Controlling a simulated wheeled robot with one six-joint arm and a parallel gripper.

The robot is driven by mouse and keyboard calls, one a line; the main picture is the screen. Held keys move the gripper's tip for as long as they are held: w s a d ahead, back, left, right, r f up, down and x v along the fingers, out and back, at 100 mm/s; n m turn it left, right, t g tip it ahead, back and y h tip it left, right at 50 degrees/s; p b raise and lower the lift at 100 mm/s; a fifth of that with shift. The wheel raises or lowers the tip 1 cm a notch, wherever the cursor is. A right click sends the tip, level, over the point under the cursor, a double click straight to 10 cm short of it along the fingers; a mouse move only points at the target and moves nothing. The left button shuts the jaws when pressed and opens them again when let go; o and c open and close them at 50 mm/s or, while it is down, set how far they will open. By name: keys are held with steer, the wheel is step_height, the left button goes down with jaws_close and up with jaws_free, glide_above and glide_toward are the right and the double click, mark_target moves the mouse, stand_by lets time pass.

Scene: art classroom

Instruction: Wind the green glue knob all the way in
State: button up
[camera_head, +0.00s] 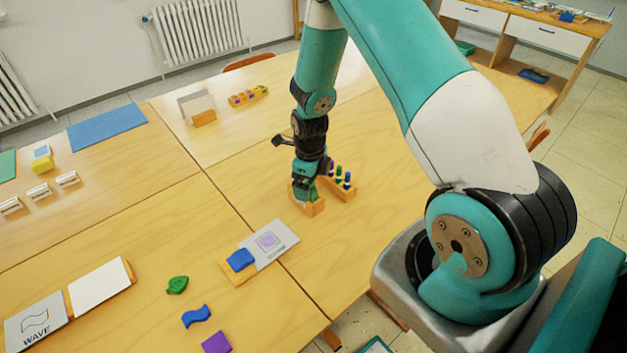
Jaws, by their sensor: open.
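A wooden holder (345,194) stands on the table near the middle, with small upright sticks with green, blue and purple parts. A green one (338,171) stands between the purple and blue ones. My gripper (306,193) points down at a wooden block (313,208) just left of the holder. A bit of green shows beside my fingers there, but I cannot tell whether it is the green glue knob. The fingers are open; they are small and dark in this view, and what lies between them is hidden.
A grey card with a blue square block (241,259) lies in front. Green (177,285), blue (197,316) and purple (216,342) pieces lie at the front left. A WAVE card (36,322) is at the left edge. The table right of the holder is clear.

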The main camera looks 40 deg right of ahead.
steer(key=shift+r+p, duration=2.35)
steer(key=shift+r, duration=0.7)
